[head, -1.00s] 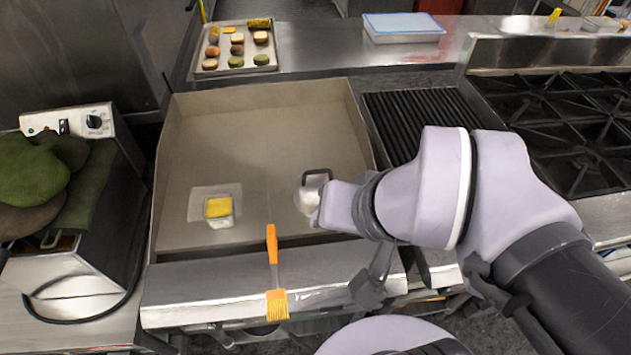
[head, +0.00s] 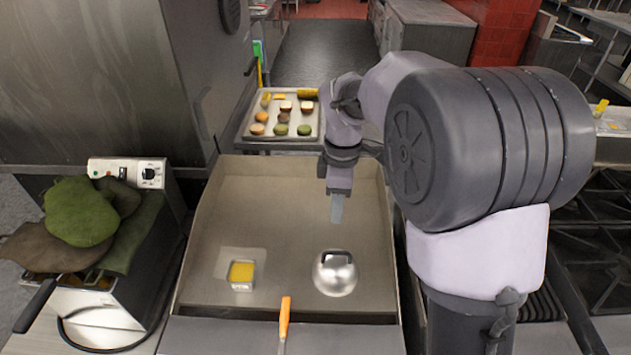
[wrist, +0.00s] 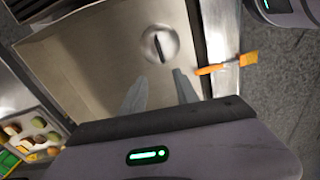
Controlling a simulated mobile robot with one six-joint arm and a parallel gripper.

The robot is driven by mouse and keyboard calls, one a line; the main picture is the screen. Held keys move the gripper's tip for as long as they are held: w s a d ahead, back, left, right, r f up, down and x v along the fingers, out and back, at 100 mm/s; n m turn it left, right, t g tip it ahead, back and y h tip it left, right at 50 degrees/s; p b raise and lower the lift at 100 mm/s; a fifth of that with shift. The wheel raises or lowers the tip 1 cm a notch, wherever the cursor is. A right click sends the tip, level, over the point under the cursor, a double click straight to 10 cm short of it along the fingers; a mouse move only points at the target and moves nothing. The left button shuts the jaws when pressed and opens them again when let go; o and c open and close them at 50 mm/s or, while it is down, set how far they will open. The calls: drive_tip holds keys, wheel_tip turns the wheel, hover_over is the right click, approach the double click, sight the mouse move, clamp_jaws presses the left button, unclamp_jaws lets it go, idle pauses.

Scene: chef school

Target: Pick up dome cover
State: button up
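The dome cover (head: 335,279) is a shiny metal dome with a dark handle on top. It sits on the griddle (head: 225,215) near its front right in the head view. It also shows in the wrist view (wrist: 173,43), beyond my fingertips. My gripper (head: 337,208) is above the griddle, behind the dome and apart from it, pointing down. In the wrist view its two fingers (wrist: 160,90) are spread apart with nothing between them.
A small square container with yellow contents (head: 242,271) sits left of the dome. An orange-handled brush (head: 284,320) lies at the griddle's front edge. A tray of buns (head: 252,131) stands behind. A fryer with green cloth-like items (head: 85,212) is at left.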

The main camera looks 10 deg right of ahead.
drive_tip(key=n+b, duration=0.1)
drive_tip(key=b, duration=0.4)
hover_over(337, 252)
drive_tip(key=f, duration=1.2)
drive_tip(key=shift+w+a+f, duration=0.2)
drive_tip(key=shift+w+a, duration=0.05)
drive_tip(key=shift+w, duration=0.15)
drive_tip(key=f, duration=0.2)
drive_tip(key=f+b, duration=0.1)
drive_tip(key=f, duration=0.1)
drive_tip(key=f+b, duration=0.1)
drive_tip(key=f, duration=0.1)
drive_tip(key=shift+s+d+f, duration=0.1)
drive_tip(key=shift+s+d, duration=0.2)
drive_tip(key=shift+s, duration=0.05)
drive_tip(key=shift+c, duration=0.5)
clamp_jaws()
